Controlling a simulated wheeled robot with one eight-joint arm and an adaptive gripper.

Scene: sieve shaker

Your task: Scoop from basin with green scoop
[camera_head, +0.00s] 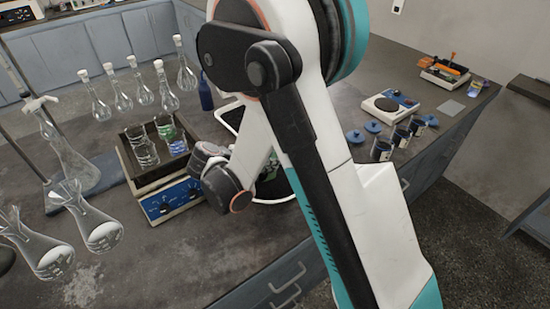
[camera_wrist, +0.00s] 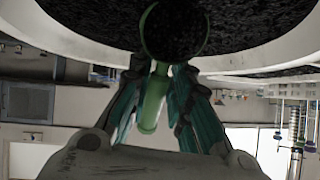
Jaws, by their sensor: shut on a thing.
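The green scoop (camera_wrist: 152,104) has its handle between the two fingers of my gripper (camera_wrist: 160,72), which is shut on it in the wrist view. The scoop's round head points to the top of that view, with dark granular stuff inside its rim. The basin (camera_wrist: 75,38) has a wide white rim around dark granular material. The scoop's head overlaps this material in the picture; I cannot tell whether it touches. In the head view, the basin (camera_head: 272,199) shows only as a white rim with dark contents. My arm hides most of it and the gripper.
A hot plate (camera_head: 172,202) with several beakers stands left of the basin. Several glass flasks (camera_head: 103,232) stand further left. A blue bottle (camera_head: 206,94) stands behind. A balance (camera_head: 388,106), dark jars and an orange-tool tray (camera_head: 444,72) are at right.

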